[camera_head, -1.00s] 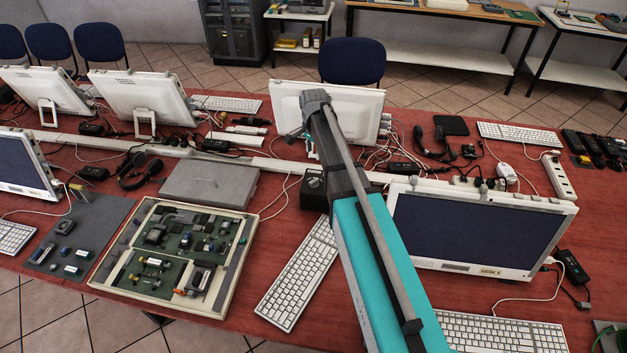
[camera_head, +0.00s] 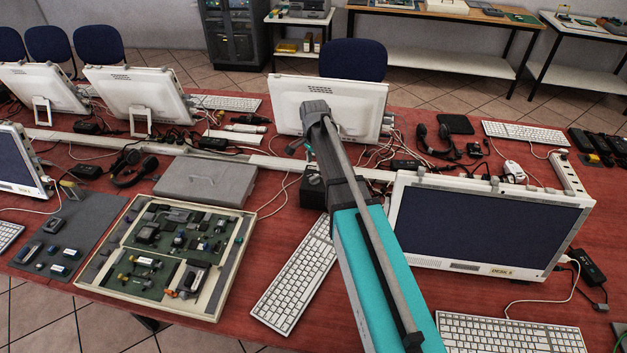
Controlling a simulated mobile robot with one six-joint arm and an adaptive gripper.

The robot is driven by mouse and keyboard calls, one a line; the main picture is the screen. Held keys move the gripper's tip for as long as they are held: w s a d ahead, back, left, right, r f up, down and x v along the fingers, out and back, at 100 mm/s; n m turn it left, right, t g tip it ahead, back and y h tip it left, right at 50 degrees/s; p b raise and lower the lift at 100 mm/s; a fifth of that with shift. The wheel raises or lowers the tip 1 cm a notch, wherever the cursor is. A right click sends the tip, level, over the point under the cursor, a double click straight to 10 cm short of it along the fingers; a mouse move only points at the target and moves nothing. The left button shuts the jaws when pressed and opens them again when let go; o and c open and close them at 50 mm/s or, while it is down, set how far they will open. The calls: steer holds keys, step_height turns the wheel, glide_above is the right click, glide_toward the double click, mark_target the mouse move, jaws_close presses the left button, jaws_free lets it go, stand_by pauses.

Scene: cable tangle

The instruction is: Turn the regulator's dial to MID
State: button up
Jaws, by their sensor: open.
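A small black box (camera_head: 312,190), which looks like the regulator, stands on the red table just behind the white keyboard. My arm covers its right part, and I cannot read its dial or markings from here. My arm reaches in from the lower right and bends near the back monitor. My gripper (camera_head: 297,146) shows only as a small grey part beside the arm, above and behind the box in the picture. It is open, and the rest of it is hidden behind the arm. I cannot tell whether it touches anything.
A keyboard (camera_head: 295,277) lies in front of the box. A monitor (camera_head: 490,224) stands to the right, and another monitor (camera_head: 328,101) stands behind. A tray of electronic parts (camera_head: 238,262) and a grey closed case (camera_head: 206,182) lie left. Loose cables run along the table's middle.

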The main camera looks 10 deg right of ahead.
mark_target(314, 176)
steer(key=shift+f+b, duration=2.75)
steer(key=shift+f, duration=0.3)
